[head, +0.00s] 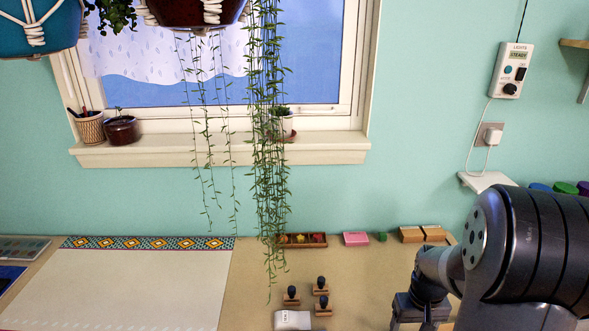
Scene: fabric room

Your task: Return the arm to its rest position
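My arm reaches in from the right edge of the head view and bends downward over the right part of the table. My gripper (417,316) hangs at its end, pointing down near the bottom edge. Its dark body shows, but the fingertips are cut off or too dark to read, so I cannot tell whether it is open or shut. No held object shows.
The table (258,262) carries a patterned cloth (120,290), several stamps (321,287), a small tray (303,240), a pink block (356,239) and wooden blocks (422,234). Trailing plants (268,150) hang before the window. A wall control box (512,70) and shelf (487,181) are right.

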